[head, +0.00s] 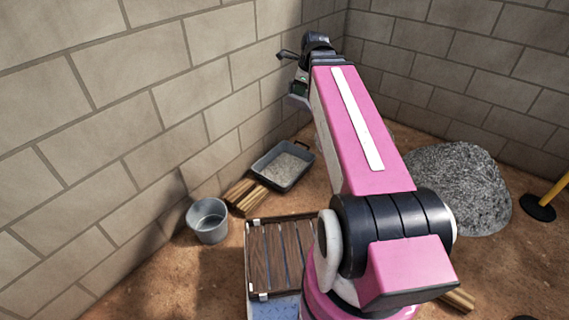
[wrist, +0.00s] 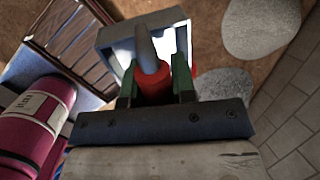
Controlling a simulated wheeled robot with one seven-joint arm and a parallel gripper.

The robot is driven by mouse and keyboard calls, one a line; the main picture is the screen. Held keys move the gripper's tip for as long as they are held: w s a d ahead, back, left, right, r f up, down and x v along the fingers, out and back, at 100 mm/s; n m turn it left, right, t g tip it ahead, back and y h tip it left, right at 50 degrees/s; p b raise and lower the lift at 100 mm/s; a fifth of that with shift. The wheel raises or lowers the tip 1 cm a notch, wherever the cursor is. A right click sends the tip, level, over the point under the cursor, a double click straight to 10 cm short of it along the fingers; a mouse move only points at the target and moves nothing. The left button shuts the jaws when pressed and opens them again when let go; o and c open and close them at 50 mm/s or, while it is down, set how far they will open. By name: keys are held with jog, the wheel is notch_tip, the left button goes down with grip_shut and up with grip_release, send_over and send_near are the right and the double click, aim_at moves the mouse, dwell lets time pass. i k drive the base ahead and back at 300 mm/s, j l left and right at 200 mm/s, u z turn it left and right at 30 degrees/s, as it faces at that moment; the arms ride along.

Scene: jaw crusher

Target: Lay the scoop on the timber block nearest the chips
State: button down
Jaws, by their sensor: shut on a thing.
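My gripper (wrist: 156,84) is shut on the red and grey handle of the scoop (wrist: 116,38); its green fingers lie on both sides of the handle. The scoop's grey, box-like pan lies beyond the fingers. In the head view my gripper (head: 300,86) is at the far end of my arm, by the left wall, high above the ground; the scoop is mostly unclear there. A timber block (head: 246,196) lies on the ground beside a dark tray (head: 262,177) of grey chips (head: 287,166). Another timber block (head: 459,299) shows at lower right, partly hidden by my arm.
A metal bucket (head: 208,219) stands left of the nearer timber. A slatted wooden pallet (head: 267,254) lies in front. A grey gravel heap (head: 462,185) lies at right, with a yellow post (head: 556,190) beyond it. Block walls (head: 150,90) close off the left and back.

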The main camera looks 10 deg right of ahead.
aim_at(449, 294)
jog(key=z, duration=0.9)
jog(key=k+z, duration=0.1)
jog(key=z, duration=0.8)
jog(key=k+z, duration=0.1)
jog(key=z, duration=0.8)
